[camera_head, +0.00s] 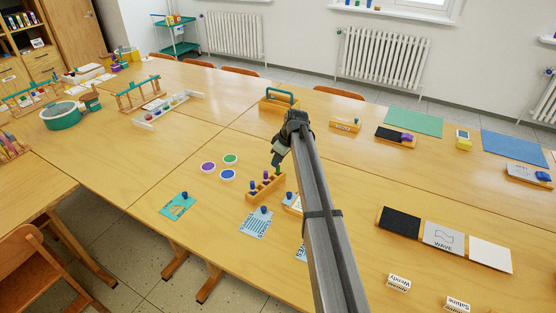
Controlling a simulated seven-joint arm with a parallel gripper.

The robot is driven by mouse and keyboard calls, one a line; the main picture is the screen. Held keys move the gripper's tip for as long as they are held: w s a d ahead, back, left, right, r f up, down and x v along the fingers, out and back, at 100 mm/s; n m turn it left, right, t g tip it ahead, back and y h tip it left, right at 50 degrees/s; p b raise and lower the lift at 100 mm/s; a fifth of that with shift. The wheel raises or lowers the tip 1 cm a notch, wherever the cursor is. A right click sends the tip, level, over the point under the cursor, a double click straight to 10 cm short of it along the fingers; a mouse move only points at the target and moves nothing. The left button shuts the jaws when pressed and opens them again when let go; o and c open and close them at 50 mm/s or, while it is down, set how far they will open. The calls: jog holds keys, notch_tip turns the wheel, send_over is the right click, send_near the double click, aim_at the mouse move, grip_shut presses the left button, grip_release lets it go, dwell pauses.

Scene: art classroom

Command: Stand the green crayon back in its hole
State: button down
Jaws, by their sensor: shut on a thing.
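My gripper (278,163) is above the far right end of a small wooden crayon holder (268,188) on the table. It is shut on the green crayon (278,170), which shows as a small dark green piece under the fingers. The crayon's lower end is at or just over the holder; I cannot tell whether it is inside a hole. A blue crayon (252,185) and a purple crayon (266,175) stand upright in the holder, to the left of the green one.
Round paint lids (208,167) lie left of the holder. Cards with blue knobs (178,206) lie in front. A wooden caddy (279,101) stands behind my gripper. A black, grey and white board (443,237) lies at right. Bare table lies left of the lids.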

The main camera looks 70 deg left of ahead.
jog(key=shift+f, duration=1.4)
dwell(3.0)
jog(key=c, duration=1)
grip_release()
jog(key=shift+o, duration=0.3)
jog(key=shift+o, duration=0.8)
jog(key=shift+r, duration=0.1)
jog(key=shift+r, duration=2.9)
jog(key=shift+w, duration=0.1)
